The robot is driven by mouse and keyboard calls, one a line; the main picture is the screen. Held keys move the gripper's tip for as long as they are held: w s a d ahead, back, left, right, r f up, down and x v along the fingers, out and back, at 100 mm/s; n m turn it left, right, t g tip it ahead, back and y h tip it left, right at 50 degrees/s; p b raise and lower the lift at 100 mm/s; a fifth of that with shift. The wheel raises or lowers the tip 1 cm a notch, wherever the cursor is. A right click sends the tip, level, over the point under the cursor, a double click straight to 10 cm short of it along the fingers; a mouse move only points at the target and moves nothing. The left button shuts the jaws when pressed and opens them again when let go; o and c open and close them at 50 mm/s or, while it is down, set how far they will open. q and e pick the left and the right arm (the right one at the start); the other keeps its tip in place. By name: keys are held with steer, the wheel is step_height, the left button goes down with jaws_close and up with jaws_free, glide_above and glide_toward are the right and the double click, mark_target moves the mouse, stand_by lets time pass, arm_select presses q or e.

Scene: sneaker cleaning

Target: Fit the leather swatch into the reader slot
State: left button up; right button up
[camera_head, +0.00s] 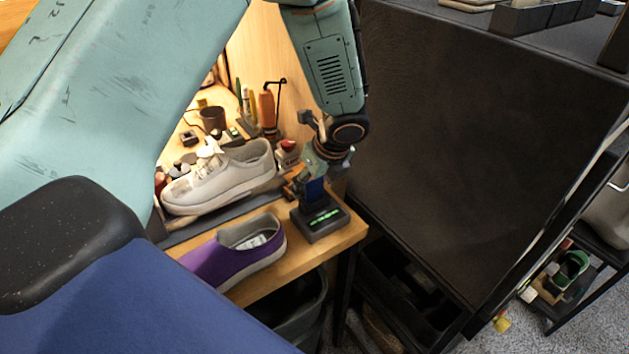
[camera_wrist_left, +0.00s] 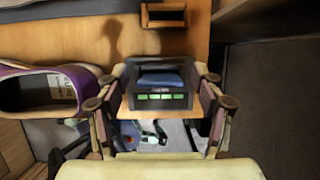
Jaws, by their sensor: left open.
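The reader (camera_head: 320,219) is a dark block with a lit green display, near the front right corner of the wooden table. The blue leather swatch (camera_head: 315,189) stands upright at the reader's top, its lower edge seemingly in the slot. In the left wrist view the swatch (camera_wrist_left: 161,79) shows within the reader's dark top (camera_wrist_left: 160,102), above a row of green lights. My left gripper (camera_head: 312,176) is just above the reader, pointing down. Its fingers are spread on both sides of the swatch and reader in the wrist view, apparently apart from the swatch. My right gripper is out of view.
A white sneaker (camera_head: 221,178) lies on a dark mat behind a purple slip-on shoe (camera_head: 238,252). Tools and a cup (camera_head: 213,118) stand farther back. A large dark panel (camera_head: 465,150) rises right of the table. A bin (camera_head: 300,305) is below the table's front edge.

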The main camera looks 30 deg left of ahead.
arm_select(q)
steer(key=v, duration=1.2)
stand_by(0.5)
